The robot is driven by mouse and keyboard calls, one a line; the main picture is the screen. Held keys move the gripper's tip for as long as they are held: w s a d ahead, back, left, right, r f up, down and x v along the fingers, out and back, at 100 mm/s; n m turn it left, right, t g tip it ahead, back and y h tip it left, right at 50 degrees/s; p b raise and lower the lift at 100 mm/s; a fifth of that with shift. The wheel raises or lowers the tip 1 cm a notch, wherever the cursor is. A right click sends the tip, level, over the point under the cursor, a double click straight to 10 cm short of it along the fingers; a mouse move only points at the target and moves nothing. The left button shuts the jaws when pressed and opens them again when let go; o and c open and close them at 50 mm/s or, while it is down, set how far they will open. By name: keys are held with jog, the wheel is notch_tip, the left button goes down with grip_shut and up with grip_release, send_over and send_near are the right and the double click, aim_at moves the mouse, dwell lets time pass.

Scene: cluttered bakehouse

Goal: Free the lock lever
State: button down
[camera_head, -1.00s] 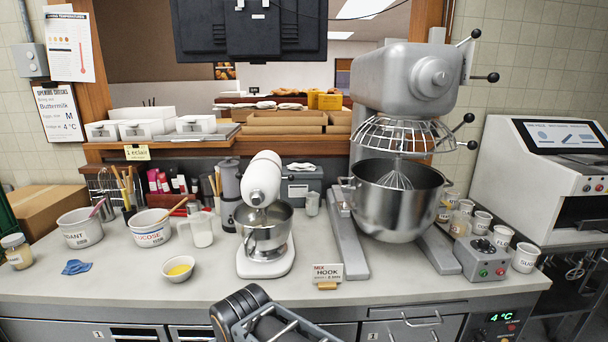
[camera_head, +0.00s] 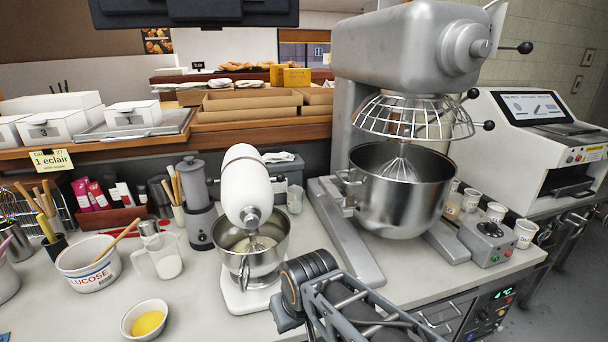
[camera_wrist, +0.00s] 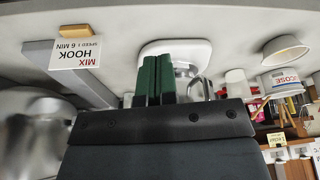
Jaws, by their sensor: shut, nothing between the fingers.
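The large grey mixer (camera_head: 415,45) has several levers with dark knobs on its right side: an upper one (camera_head: 525,47) and lower ones (camera_head: 487,125). None is labelled, so I cannot tell which is the lock lever. Its steel bowl (camera_head: 400,205) sits under a wire guard (camera_head: 415,118), with a whisk inside. My fingertips are not visible in the head view.
A MIX HOOK card (camera_wrist: 76,54) stands on the counter in the wrist view. A glucose tub (camera_head: 88,268), a jug (camera_head: 158,258) and a yellow-filled bowl (camera_head: 145,320) crowd the left. A control box (camera_head: 487,240) and cups stand right of the large mixer.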

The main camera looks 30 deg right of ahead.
aim_at(283, 179)
jog(key=shift+s+a, duration=0.1)
jog(key=w+d+r+m+t+y, duration=0.35)
jog(key=w+r+m+y, duration=0.3)
jog(key=w, duration=0.35)
jog(key=w+d+r+m+t, duration=0.3)
jog(key=d+r, duration=0.2)
jog(key=d, duration=0.2)
jog(key=w+d+r+m+t, duration=0.4)
jog(key=d, duration=0.3)
jog(key=shift+d+r, duration=0.25)
jog(key=shift+r, duration=0.1)
jog(key=shift+h, duration=0.25)
jog(key=p+x, duration=0.3)
jog(key=x, duration=1.1)
jog(key=shift+w+r+p, duration=0.1)
jog(key=shift+w+p, duration=0.05)
jog(key=shift+p, duration=0.2)
